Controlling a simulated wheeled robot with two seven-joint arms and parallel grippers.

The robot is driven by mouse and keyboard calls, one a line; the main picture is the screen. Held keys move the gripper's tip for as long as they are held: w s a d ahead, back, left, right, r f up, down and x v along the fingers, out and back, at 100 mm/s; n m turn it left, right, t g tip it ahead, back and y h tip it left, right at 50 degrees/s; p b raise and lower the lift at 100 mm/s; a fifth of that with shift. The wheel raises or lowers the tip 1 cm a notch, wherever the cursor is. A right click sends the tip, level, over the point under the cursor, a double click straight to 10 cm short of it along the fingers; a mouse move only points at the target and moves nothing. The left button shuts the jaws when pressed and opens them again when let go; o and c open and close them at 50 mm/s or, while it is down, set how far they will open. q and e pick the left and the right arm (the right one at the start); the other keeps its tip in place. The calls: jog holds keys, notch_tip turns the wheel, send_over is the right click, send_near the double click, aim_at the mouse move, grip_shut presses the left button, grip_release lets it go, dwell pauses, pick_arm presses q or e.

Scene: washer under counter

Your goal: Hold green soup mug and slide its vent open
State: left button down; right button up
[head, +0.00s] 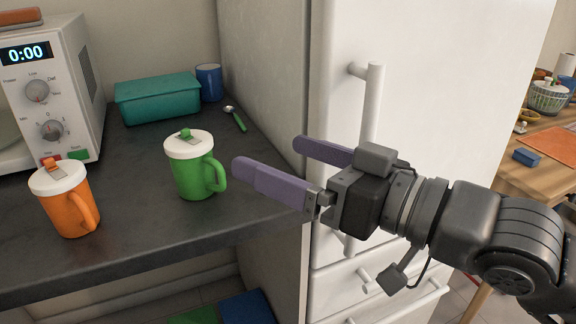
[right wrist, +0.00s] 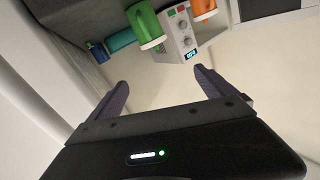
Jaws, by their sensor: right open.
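The green soup mug (head: 195,172) stands upright on the dark counter, with a white lid and a small green vent tab (head: 187,136) on top. Its handle points right, toward my right gripper. It also shows in the right wrist view (right wrist: 143,22). My right gripper (head: 268,162) is open and empty, to the right of the mug at the counter's right edge and apart from it. Its purple fingers point left. I cannot tell the vent's exact position. My left gripper is not in view.
An orange mug (head: 72,208) with a similar lid stands left of the green one. A microwave (head: 50,75), a teal container (head: 158,98), a blue cup (head: 209,82) and a green-handled spoon (head: 236,119) are behind. A white fridge (head: 430,90) stands close behind my right gripper.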

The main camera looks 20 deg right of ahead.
notch_tip(320, 180, up, 6)
jog(key=p, duration=0.3)
jog(key=shift+r, duration=0.2)
dwell(0.5)
